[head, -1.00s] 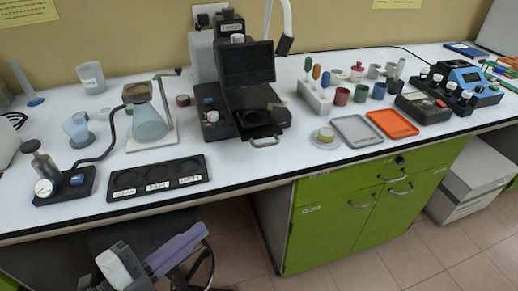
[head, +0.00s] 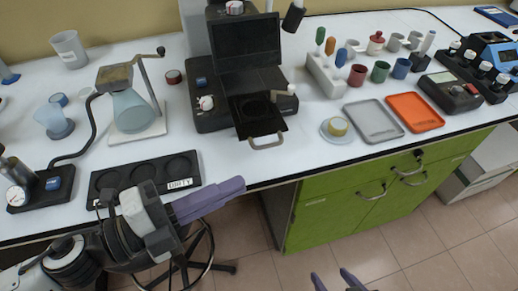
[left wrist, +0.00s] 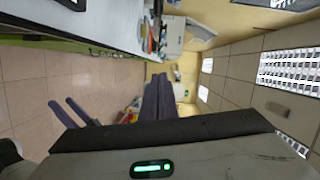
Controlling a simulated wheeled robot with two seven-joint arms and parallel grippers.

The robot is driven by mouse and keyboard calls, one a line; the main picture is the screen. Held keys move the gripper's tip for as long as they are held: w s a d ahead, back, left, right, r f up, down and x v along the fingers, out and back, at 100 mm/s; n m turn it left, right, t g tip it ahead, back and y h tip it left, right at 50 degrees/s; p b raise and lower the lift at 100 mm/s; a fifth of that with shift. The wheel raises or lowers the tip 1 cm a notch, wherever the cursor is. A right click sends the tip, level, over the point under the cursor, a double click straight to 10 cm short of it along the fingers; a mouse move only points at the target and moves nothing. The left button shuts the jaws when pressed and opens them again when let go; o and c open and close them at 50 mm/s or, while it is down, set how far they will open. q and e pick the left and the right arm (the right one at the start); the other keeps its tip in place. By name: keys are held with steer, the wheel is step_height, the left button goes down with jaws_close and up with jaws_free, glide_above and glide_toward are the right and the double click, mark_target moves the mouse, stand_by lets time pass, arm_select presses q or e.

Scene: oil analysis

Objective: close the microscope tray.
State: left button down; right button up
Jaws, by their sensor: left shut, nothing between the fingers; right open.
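The black microscope (head: 208,95) stands at the back of the bench with a dark screen (head: 247,44). Its tray (head: 269,125) is pulled out at the front below the screen, with a pale handle (head: 267,146) near the bench's front edge. My left gripper (head: 238,186) is shut and empty, in front of the bench edge, below and left of the handle and apart from it. It also shows shut in the left wrist view (left wrist: 159,84). My right gripper (head: 334,281) is open at the bottom of the head view; it also shows in the left wrist view (left wrist: 76,110).
A black three-place holder (head: 146,176) lies left of the tray, partly behind my left arm. A glass flask (head: 131,110) on a stand is behind it. Green cabinets (head: 345,205) are below.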

arm_select(q)
steer(key=w+d+p, duration=0.1)
steer(key=w, duration=0.1)
steer(key=w+d+f+p, duration=0.1)
steer(key=w+d, duration=0.1)
steer(key=w, duration=0.1)
steer(key=w+d+p, duration=0.1)
steer(key=w, duration=0.2)
steer(key=shift+w+d+f, duration=0.1)
steer(key=shift+d+f, duration=0.05)
steer(key=shift+d, duration=0.25)
